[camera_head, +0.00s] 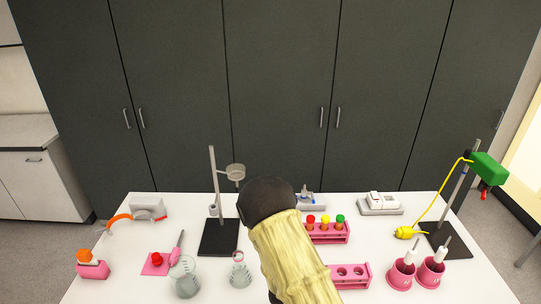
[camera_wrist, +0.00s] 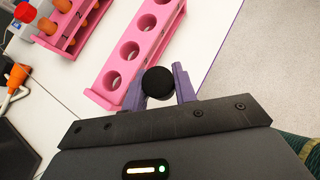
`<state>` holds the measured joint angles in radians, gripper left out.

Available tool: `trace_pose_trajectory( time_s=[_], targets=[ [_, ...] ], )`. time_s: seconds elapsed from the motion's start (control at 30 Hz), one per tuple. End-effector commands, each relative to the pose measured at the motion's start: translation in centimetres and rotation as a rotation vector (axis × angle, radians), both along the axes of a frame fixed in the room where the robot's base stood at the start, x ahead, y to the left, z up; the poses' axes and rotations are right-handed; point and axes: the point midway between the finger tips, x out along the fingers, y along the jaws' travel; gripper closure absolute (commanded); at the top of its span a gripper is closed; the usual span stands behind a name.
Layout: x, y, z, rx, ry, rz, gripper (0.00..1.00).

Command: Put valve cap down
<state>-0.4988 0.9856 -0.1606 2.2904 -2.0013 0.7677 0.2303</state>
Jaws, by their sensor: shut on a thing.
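A small round black valve cap (camera_wrist: 158,83) shows in the wrist view. My gripper (camera_wrist: 160,76) is shut on it, with a purple finger on either side. The cap is beside the long edge of an empty pink rack (camera_wrist: 120,75) and seems to overlap it slightly in this view. I cannot tell how high the cap is above the white table (camera_wrist: 203,40). In the head view my arm hides the gripper and the cap. The empty pink rack (camera_head: 366,270) shows there just right of my arm.
A pink rack (camera_head: 340,239) with red, yellow and green capped vials stands behind. Two pink cups (camera_head: 400,276) (camera_head: 430,272) stand right. Beakers (camera_head: 185,279) (camera_head: 240,275) and a ring stand (camera_head: 218,236) are left. A green device (camera_head: 488,168) is mounted on a stand at right.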

Motion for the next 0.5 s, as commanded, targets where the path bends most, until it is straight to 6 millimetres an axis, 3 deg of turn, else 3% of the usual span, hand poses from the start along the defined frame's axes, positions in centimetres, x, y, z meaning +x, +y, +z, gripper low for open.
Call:
trace_pose_trajectory(
  time_s=[0.03, 0.2, 0.5],
  targets=[
    [0.0, 0.0, -1.9, 0.0, 0.0, 0.0, 1.0],
    [0.0, 0.0, -4.5, 0.0, 0.0, 0.0, 1.0],
    [0.0, -0.1, -5.2, 0.0, 0.0, -0.001, 1.0]
  ],
)
